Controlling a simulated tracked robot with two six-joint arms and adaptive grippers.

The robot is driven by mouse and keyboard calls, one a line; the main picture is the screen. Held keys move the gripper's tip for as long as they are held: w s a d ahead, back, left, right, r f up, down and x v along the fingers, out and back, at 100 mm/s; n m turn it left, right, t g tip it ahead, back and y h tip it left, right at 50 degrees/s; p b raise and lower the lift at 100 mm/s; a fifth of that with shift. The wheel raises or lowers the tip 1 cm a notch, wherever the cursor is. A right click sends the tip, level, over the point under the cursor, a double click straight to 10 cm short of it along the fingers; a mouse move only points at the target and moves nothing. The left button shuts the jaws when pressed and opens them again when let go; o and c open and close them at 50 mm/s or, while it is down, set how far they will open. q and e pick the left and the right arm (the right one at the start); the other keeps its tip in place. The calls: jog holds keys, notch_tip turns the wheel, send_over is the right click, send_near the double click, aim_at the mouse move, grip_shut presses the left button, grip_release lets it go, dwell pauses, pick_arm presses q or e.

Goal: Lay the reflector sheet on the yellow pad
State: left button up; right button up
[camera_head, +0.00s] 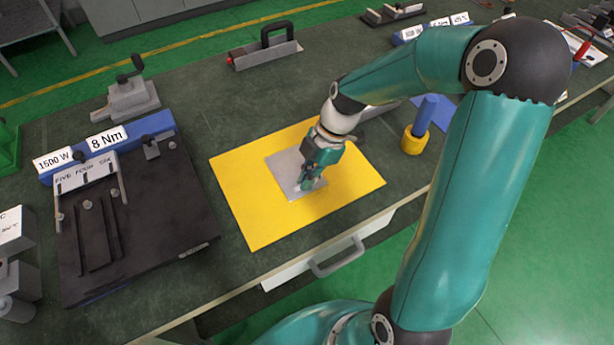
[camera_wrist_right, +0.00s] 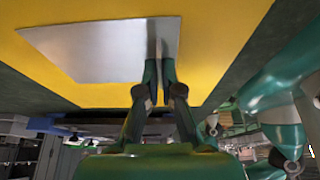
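The yellow pad (camera_head: 248,215) lies flat on the dark green bench top, in the middle of the head view. The reflector sheet (camera_head: 284,167), a thin grey plate, is over the pad, inside its edges, and looks flat against it. The sheet (camera_wrist_right: 95,50) also shows over yellow in the right wrist view. My right gripper (camera_head: 307,184) is at the sheet's near right part. In the right wrist view its fingertips (camera_wrist_right: 159,72) are close together with a thin grey strip between them, seemingly part of the sheet. The gripper covers that corner. My left gripper is not in view.
A black plate fixture (camera_head: 150,205) with a blue label bar (camera_head: 140,127) stands left of the pad. A blue peg in a yellow ring (camera_head: 412,143) stands to the right. A grey tray with a black handle (camera_head: 265,55) is behind. A drawer handle (camera_head: 337,262) juts out in front.

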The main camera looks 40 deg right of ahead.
jog(key=o, duration=0.4)
jog(key=shift+o, duration=0.2)
jog(key=shift+r, duration=0.1)
jog(key=v, duration=1.2)
jog(key=shift+b, duration=0.35)
